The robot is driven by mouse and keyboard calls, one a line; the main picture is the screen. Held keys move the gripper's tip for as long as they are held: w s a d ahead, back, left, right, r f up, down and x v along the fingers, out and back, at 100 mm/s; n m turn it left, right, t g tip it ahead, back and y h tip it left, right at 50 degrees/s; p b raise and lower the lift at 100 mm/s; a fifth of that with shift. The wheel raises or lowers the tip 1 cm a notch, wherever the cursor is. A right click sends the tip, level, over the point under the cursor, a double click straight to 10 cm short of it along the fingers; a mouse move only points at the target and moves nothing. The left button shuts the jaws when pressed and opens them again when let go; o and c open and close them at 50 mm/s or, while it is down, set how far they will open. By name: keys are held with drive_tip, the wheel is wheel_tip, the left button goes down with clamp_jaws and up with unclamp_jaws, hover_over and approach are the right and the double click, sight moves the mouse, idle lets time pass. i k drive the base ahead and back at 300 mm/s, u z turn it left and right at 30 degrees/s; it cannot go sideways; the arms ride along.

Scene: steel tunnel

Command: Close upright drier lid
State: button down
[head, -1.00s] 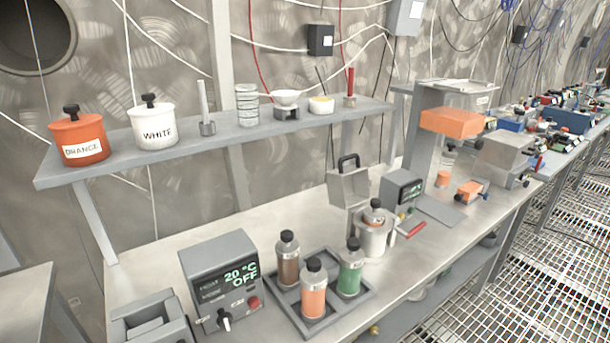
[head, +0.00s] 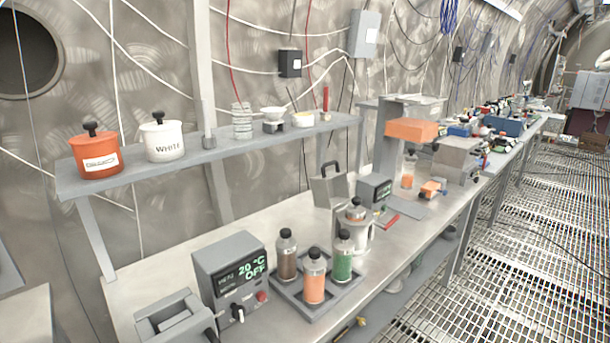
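A grey metal lid-like panel (head: 328,187) with a black handle stands raised and tilted on the bench, in the middle of the head view. It appears to be the drier lid, but its hinge is not clear. A silver cylindrical vessel (head: 356,232) with a dark knob stands just in front of it. Whatever lies under the panel is partly hidden by the vessel. My gripper is not in view, and nothing touches the panel.
A tray (head: 312,308) holds brown, orange and green bottles in front. A grey heater box (head: 230,270) reads 20 °C OFF. A shelf (head: 225,150) with orange and white pots runs above the bench.

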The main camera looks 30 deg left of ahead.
sight(330, 189)
drive_tip(key=u, duration=3.9)
drive_tip(key=k, duration=0.1)
drive_tip(key=z, duration=1.95)
drive_tip(key=i, duration=1)
drive_tip(key=z, duration=0.15)
